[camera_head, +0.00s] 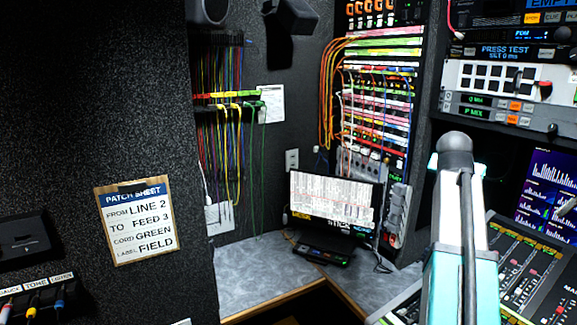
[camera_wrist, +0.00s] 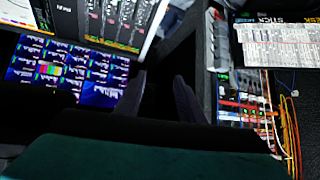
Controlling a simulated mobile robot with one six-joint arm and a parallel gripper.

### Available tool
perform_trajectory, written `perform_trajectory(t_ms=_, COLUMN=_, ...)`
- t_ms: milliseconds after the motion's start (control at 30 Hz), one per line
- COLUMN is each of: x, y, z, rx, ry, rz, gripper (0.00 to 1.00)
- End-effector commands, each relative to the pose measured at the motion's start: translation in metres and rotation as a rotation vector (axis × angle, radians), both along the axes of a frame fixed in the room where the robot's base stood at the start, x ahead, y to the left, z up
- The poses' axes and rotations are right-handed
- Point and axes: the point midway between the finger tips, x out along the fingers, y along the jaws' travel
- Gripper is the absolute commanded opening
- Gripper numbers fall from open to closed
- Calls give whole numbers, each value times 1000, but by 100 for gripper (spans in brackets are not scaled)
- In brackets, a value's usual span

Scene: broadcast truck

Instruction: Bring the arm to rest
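My gripper (camera_wrist: 160,78) shows in the wrist view as two dark fingers with a gap between them. It is open, and nothing shows between the fingers. The wrist view looks past them at a dark area between lit screens and a rack, tilted on its side. In the camera_head view my teal and white arm rises at the right, in front of the consoles. My gripper cannot be made out in that view.
A patch sheet (camera_head: 135,220) hangs on the left wall. Coloured cords (camera_head: 222,150) hang on the back wall. A patch rack (camera_head: 378,110) with orange cords stands behind a monitor (camera_head: 332,205) on a grey counter (camera_head: 255,270). A mixing console (camera_head: 530,270) lies right of my arm.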

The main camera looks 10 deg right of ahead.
Motion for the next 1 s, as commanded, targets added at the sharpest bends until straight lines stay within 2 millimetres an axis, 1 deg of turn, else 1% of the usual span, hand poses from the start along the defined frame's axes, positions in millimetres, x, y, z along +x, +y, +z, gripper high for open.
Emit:
perform_trajectory(t_ms=33, x=9, y=13, z=-21, rx=15, ry=22, rz=27, gripper=35)
perform_trajectory(t_ms=100, x=19, y=27, z=-46, rx=31, ry=50, rz=59, gripper=35)
perform_trajectory(t_ms=267, x=40, y=63, z=-102, rx=71, ry=112, rz=137, gripper=35)
perform_trajectory(t_ms=300, x=44, y=72, z=-116, rx=80, ry=128, rz=156, gripper=35)
perform_trajectory(t_ms=467, x=58, y=112, z=-170, rx=117, ry=192, rz=234, gripper=35)
perform_trajectory(t_ms=500, x=60, y=122, z=-184, rx=125, ry=208, rz=252, gripper=35)
perform_trajectory(t_ms=567, x=64, y=137, z=-204, rx=138, ry=233, rz=281, gripper=35)
perform_trajectory(t_ms=700, x=67, y=174, z=-250, rx=168, ry=288, rz=348, gripper=35)
perform_trajectory(t_ms=767, x=68, y=190, z=-269, rx=180, ry=313, rz=377, gripper=35)
perform_trajectory(t_ms=800, x=67, y=200, z=-282, rx=188, ry=330, rz=395, gripper=35)
perform_trajectory(t_ms=1000, x=60, y=254, z=-342, rx=228, ry=411, rz=489, gripper=35)
